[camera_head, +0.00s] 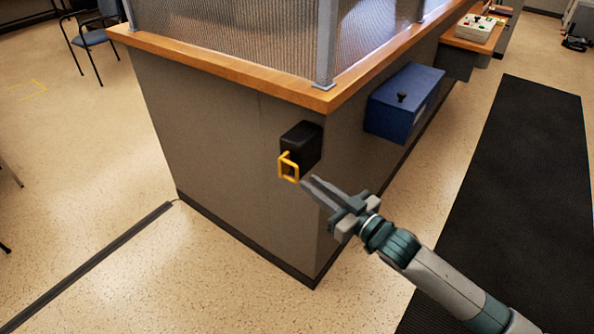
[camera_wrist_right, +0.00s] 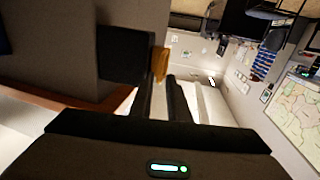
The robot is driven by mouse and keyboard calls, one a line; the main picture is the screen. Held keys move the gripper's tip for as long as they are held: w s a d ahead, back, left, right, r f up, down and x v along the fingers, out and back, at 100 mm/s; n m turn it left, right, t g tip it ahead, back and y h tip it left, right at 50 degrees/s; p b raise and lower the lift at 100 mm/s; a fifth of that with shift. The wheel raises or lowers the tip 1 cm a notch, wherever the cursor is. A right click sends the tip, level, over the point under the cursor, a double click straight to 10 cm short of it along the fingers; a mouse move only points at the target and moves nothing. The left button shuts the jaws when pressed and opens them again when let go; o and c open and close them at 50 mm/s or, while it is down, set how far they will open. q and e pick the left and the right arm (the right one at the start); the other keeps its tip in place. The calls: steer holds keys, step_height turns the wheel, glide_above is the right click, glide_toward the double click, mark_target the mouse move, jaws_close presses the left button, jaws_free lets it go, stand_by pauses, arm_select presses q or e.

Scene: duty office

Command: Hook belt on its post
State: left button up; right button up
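A black belt housing (camera_head: 302,143) is fixed to the grey side of the counter, near its corner. A yellow square loop (camera_head: 288,167) sticks out from its front; I take it for the belt's end. My right gripper (camera_head: 309,181) points at the loop from the lower right, its fingertips just short of it. In the right wrist view the yellow loop (camera_wrist_right: 160,64) shows just past the fingertips (camera_wrist_right: 163,80), beside the dark housing (camera_wrist_right: 125,53). I make out no post. My left gripper is out of view.
The counter's wooden top (camera_head: 230,72) overhangs the housing and carries a mesh screen (camera_head: 250,30). A blue box (camera_head: 403,102) juts from the counter's right side. A dark floor strip (camera_head: 95,265) lies at left and a black mat (camera_head: 520,190) at right. Floor between is clear.

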mark_target(297, 179)
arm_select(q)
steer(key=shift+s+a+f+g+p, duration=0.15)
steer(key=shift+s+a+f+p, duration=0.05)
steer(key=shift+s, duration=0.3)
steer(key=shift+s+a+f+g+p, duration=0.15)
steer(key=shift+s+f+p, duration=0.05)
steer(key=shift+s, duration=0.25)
arm_select(e)
steer(key=shift+x, duration=3.3)
jaws_close()
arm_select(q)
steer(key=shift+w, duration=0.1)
